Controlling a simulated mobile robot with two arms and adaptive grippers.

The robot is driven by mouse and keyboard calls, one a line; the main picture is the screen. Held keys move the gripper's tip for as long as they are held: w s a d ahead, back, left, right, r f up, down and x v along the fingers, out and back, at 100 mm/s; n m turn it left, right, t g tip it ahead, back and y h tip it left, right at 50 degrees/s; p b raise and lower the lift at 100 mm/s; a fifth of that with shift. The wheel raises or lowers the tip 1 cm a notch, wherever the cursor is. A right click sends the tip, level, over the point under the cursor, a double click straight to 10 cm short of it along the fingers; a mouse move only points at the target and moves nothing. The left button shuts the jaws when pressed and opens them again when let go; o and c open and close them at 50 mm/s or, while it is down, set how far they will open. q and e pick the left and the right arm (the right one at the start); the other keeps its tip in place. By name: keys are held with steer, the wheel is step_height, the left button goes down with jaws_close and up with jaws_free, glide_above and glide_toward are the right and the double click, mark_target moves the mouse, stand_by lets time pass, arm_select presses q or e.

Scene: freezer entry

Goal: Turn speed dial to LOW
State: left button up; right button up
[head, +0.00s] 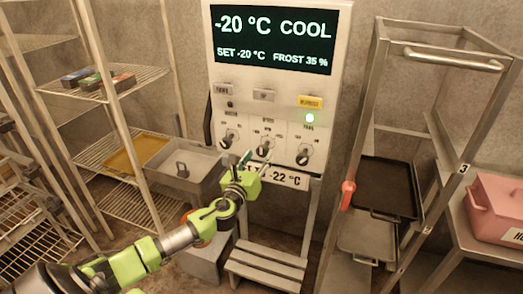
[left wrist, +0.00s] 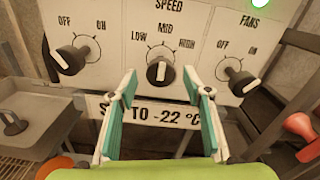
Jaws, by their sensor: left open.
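The speed dial (left wrist: 160,72) is a black knob with a white mark, in the middle of the white control panel (head: 275,90). In the left wrist view LOW, MID and HIGH are printed around it, and its white mark stands upright, in line with MID. It also shows in the head view (head: 264,148). My left gripper (left wrist: 168,88) is open, with its teal-lined fingers to the left and right of the dial's lower part. No clear contact with the knob shows. In the head view the left gripper (head: 246,164) is just below and left of the dial. My right gripper is not in view.
Two similar knobs flank the dial: an OFF/ON one (left wrist: 70,58) at left and the FANS one (left wrist: 243,84) at right. A "SET TO -22 °C" plate (head: 280,179) is below. A step stool (head: 265,265) stands underneath. A rack with trays (head: 388,188) is at right.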

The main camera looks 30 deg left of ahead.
arm_select(q)
steer(key=shift+x, duration=1.45)
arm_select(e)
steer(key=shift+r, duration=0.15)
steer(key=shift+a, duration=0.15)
arm_select(q)
steer(key=c, duration=1.1)
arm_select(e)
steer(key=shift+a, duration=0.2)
arm_select(q)
steer(key=shift+n, duration=0.3)
steer(key=shift+f+n+b, duration=0.1)
steer(key=shift+n+b, duration=0.35)
steer(key=shift+n, duration=0.45)
steer(key=n+b, duration=0.1)
steer(key=n, duration=0.1)
steer(key=shift+n, duration=0.3)
steer(key=n+b, duration=0.1)
steer(key=n, duration=0.3)
steer(key=shift+n, duration=0.4)
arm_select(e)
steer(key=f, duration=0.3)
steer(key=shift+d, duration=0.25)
